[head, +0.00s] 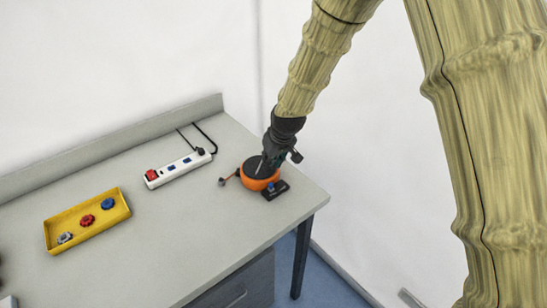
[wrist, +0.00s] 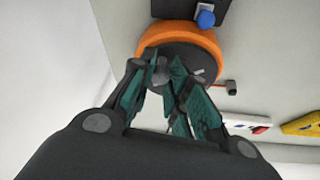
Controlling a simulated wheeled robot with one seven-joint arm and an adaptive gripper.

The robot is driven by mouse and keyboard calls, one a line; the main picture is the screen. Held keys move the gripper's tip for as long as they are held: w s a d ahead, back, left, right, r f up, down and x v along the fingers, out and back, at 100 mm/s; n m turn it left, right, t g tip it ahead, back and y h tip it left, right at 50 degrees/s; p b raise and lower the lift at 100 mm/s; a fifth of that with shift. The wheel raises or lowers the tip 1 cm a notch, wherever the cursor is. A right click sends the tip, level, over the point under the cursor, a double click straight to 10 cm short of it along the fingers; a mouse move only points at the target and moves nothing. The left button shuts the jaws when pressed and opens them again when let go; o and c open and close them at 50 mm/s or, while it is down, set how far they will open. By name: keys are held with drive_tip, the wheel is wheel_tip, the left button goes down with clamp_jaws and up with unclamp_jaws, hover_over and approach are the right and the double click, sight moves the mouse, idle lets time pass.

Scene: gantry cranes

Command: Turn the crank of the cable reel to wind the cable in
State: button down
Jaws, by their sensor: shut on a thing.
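The cable reel (head: 248,184) is an orange drum with a dark top, near the table's right end. It also shows in the wrist view (wrist: 150,38). My gripper (head: 265,163) comes down over the reel's top from above. In the wrist view, my gripper (wrist: 163,78) has its teal-lined fingers closed around the grey crank knob (wrist: 160,75) at the rim of the dark top. The rest of the crank is mostly hidden by the fingers. A short length of cable with a dark end piece (head: 222,182) sticks out at the reel's left; the end piece also shows in the wrist view (wrist: 231,87).
A black plate with a blue knob (head: 279,186) sits against the reel's right side. A white power strip (head: 178,170) with a black cord lies to the left. A yellow tray (head: 62,246) with several knobs is farther left. The table's front middle is clear.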

drive_tip(key=shift+s+a+r+m+h, duration=0.1)
drive_tip(key=shift+s+a+m+h, duration=0.05)
drive_tip(key=shift+m, duration=0.4)
drive_tip(key=shift+s+a+m+h, duration=0.15)
drive_tip(key=shift+m, duration=0.4)
drive_tip(key=c, duration=1.3)
unclamp_jaws()
drive_tip(key=shift+a, duration=0.1)
drive_tip(key=shift+c, duration=0.2)
drive_tip(key=shift+s+r, duration=0.1)
drive_tip(key=v, duration=1.1)
drive_tip(key=shift+s+r, duration=0.25)
drive_tip(key=shift+s, duration=0.05)
